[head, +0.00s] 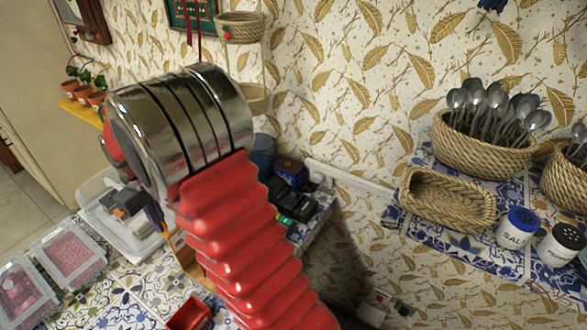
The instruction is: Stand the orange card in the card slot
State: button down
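I cannot make out an orange card or a card slot in the head view. A red ribbed sleeve with a banded metal cuff, likely part of my arm, fills the left middle and hides what lies behind it. My gripper is not in view, so I cannot see whether it holds anything.
A clear bin (97,207) and lidded boxes (72,252) stand at the left on patterned tiles. Dark items (294,205) sit behind the sleeve. At right, a tiled shelf holds a spoon basket (470,155), an empty basket (440,190) and salt (517,228) and pepper (561,243) shakers.

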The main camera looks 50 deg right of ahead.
jog(key=s+d+r+n, duration=0.1)
jog(key=s+d+n, duration=0.25)
jog(key=d, duration=0.65)
jog(key=s+d+r+n, duration=0.1)
jog(key=s+d+n, duration=0.3)
jog(key=d, duration=0.7)
jog(key=s+d+r+n, duration=0.2)
jog(key=s+d+n, duration=0.7)
jog(key=d, duration=0.6)
jog(key=s, duration=0.2)
jog(key=shift+s+d+r, duration=0.35)
jog(key=shift+s, duration=0.05)
jog(key=shift+f, duration=0.1)
notch_tip(320, 180, down, 7)
jog(key=shift+f, duration=0.2)
jog(key=shift+f, duration=1.35)
dwell(1.8)
